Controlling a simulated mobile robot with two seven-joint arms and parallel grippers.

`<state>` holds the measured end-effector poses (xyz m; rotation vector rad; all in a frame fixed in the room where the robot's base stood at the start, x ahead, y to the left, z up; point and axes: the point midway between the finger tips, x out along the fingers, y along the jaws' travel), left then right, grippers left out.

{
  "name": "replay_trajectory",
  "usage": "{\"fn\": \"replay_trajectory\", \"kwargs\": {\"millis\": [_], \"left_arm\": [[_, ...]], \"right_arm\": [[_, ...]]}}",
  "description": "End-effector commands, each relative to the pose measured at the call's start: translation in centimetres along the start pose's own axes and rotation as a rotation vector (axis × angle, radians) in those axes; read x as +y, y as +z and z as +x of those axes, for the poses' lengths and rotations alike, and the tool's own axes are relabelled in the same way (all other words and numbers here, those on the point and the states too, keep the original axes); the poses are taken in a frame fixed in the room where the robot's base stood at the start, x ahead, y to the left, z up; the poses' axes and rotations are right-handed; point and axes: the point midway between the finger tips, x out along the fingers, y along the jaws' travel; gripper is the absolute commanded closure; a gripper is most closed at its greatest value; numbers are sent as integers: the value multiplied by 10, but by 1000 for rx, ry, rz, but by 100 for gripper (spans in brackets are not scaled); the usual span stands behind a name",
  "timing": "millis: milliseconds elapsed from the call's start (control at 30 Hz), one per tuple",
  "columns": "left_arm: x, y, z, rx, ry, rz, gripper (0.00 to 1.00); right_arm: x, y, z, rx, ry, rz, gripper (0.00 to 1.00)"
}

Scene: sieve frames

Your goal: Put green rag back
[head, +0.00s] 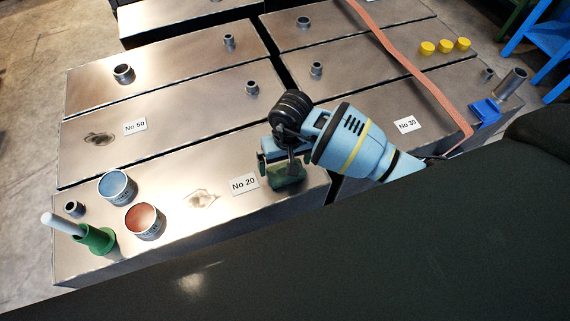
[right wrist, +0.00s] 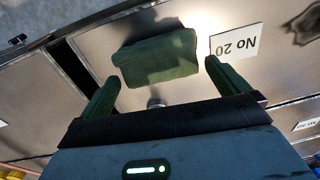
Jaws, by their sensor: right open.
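The green rag (right wrist: 158,60) lies folded on the metal top beside the "No 20" label (right wrist: 236,42), in the right wrist view. In the head view the rag (head: 290,185) shows partly beneath my right gripper (head: 280,170), just right of the same label (head: 244,183). My right gripper is open. In the right wrist view its two green fingers (right wrist: 161,74) are spread, pointing toward the rag, with nothing held between them. The left gripper is not in view.
A blue-topped can (head: 117,187), a red-topped can (head: 145,221) and a green holder with a white stick (head: 97,238) stand at the left end. Yellow caps (head: 445,46), an orange strap (head: 410,65) and a blue block (head: 485,112) are at right. Dark gaps separate the metal tops.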

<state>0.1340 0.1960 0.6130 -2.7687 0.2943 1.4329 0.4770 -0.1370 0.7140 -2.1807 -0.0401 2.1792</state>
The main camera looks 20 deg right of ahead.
Motion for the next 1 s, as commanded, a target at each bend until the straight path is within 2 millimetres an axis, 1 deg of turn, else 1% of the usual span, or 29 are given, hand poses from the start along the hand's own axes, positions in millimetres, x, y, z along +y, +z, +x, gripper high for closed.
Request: {"fn": "replay_trajectory", "kwargs": {"millis": [33, 100, 300, 400, 500, 700, 1000], "left_arm": [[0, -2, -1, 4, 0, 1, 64], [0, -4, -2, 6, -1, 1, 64], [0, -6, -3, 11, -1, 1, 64], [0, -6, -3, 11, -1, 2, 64], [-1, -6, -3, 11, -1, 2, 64], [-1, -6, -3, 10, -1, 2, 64], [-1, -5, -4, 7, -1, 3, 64]], "right_arm": [[1, -2, -13, 7, 3, -3, 0], [1, -2, -27, 8, 1, -2, 0], [0, -1, -66, 5, 1, -2, 0], [0, -1, -81, 4, 1, -2, 0], [0, 0, -91, 2, 1, -1, 0], [0, 0, -99, -1, 1, -1, 0], [0, 0, -99, -1, 1, -1, 0]]}}
